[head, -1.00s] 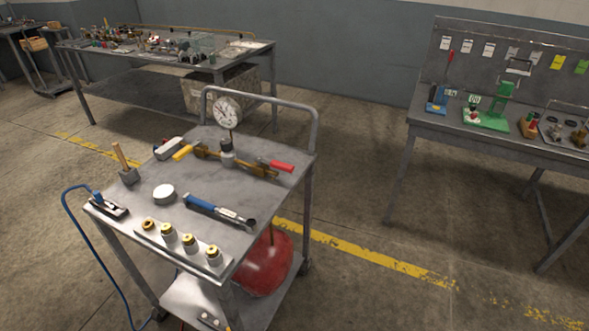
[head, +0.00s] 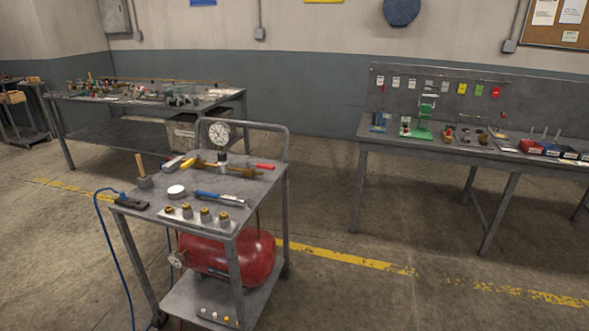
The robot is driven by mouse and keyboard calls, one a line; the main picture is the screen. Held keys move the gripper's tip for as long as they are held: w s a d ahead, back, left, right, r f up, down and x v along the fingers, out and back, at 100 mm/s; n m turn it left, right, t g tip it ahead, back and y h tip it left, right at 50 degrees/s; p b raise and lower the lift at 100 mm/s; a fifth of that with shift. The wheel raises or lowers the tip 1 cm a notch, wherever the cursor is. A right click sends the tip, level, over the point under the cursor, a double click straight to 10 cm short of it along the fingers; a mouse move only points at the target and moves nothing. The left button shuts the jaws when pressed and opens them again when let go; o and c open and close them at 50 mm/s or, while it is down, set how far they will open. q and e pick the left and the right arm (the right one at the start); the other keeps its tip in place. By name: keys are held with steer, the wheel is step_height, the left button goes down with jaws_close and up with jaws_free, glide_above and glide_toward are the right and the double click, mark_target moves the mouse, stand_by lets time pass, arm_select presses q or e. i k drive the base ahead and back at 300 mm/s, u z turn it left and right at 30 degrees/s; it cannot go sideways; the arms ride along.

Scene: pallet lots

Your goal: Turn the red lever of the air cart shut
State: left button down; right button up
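The air cart (head: 160,228) stands left of centre, a grey metal cart with a push handle at its far side. On its top is a brass manifold with a red lever (head: 265,167) at the right end and a yellow lever (head: 189,176) at the left end. A round white pressure gauge (head: 219,134) stands upright between them. A red air tank (head: 250,258) lies on the lower shelf. Neither of my grippers shows in the head view.
The cart top also holds a wooden-handled mallet (head: 143,172), a blue-handled wrench (head: 217,197) and several brass fittings. A blue hose (head: 110,245) hangs at the left. Workbenches stand behind left (head: 105,98) and at right (head: 372,148). Floor right of the cart is clear.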

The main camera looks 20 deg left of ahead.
mark_target(259, 166)
steer(key=z, duration=0.55)
steer(key=i, duration=1.05)
steer(key=z, duration=0.35)
steer(key=i, duration=1.15)
steer(key=u, duration=0.6)
